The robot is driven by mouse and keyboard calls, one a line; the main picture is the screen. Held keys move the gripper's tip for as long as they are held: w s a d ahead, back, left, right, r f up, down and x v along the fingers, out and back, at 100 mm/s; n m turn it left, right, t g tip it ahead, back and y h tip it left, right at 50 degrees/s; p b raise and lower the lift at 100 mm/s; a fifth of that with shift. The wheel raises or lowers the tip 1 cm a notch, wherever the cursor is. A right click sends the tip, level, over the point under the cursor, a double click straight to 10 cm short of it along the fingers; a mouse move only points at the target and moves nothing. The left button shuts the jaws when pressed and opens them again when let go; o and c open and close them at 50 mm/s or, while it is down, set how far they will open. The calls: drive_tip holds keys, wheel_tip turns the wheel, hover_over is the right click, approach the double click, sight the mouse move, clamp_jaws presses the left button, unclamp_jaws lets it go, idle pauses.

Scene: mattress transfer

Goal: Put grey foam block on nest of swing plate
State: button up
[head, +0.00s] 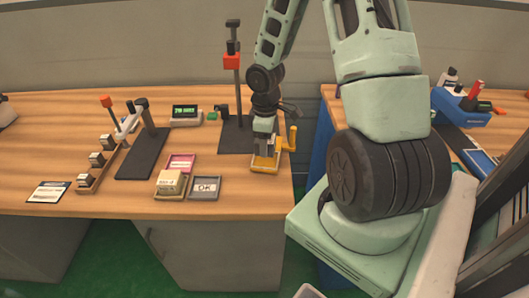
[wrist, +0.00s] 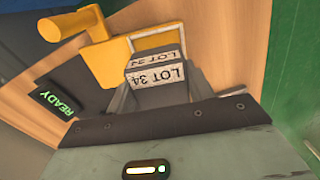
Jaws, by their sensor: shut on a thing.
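My gripper (head: 264,139) reaches down over the yellow swing plate (head: 262,163) near the right end of the wooden bench. In the wrist view my gripper (wrist: 160,93) is shut on the grey foam block (wrist: 157,76), which has white labels reading "LOT 34". The block is at the yellow swing plate (wrist: 101,65), in front of its pale framed area. I cannot tell whether the block touches the plate. The plate's yellow handle (head: 292,137) sticks up at its right; in the wrist view it is at upper left. The block's lower part is hidden between my fingers.
A tall stand with a red head (head: 231,62) rises just behind left of my gripper. An OK tray (head: 206,188), a tray with a pale block (head: 171,183) and a pink-edged tray (head: 181,162) lie to the left. A green-lit display (head: 186,113) stands farther back.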

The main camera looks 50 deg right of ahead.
drive_tip(key=shift+f+b, duration=0.35)
drive_tip(key=shift+f, duration=1.45)
drive_tip(key=shift+f, duration=0.2)
drive_tip(key=o, duration=1)
drive_tip(key=shift+c, duration=0.2)
drive_tip(key=shift+r, duration=0.15)
